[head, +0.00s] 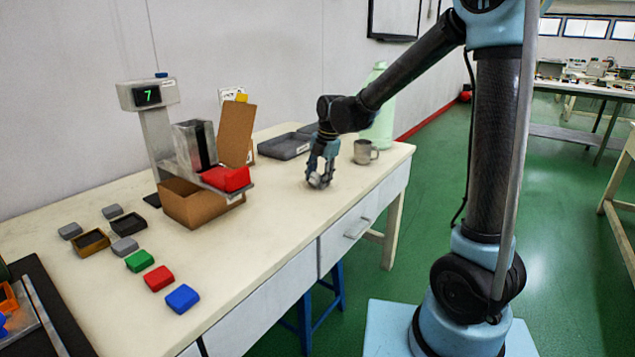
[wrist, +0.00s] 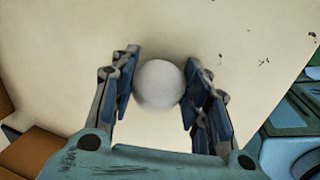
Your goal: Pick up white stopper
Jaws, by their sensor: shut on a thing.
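The white stopper (wrist: 159,85) shows in the wrist view as a round white thing between the two blue-padded fingers. My gripper (wrist: 159,88) is shut on it, with a finger on its left and right sides. In the head view my gripper (head: 320,180) points down just over the table, right of the dispensing stand. The stopper is hard to make out there, mostly hidden by the fingers. I cannot tell whether it touches the table.
The dispensing stand (head: 157,132) with a red mould (head: 226,178) and a cardboard box (head: 190,207) stands left of my gripper. A dark tray (head: 284,147), a metal mug (head: 364,152) and a green bottle (head: 381,125) are behind. Several small moulds lie front left. The table (head: 275,225) is clear in front.

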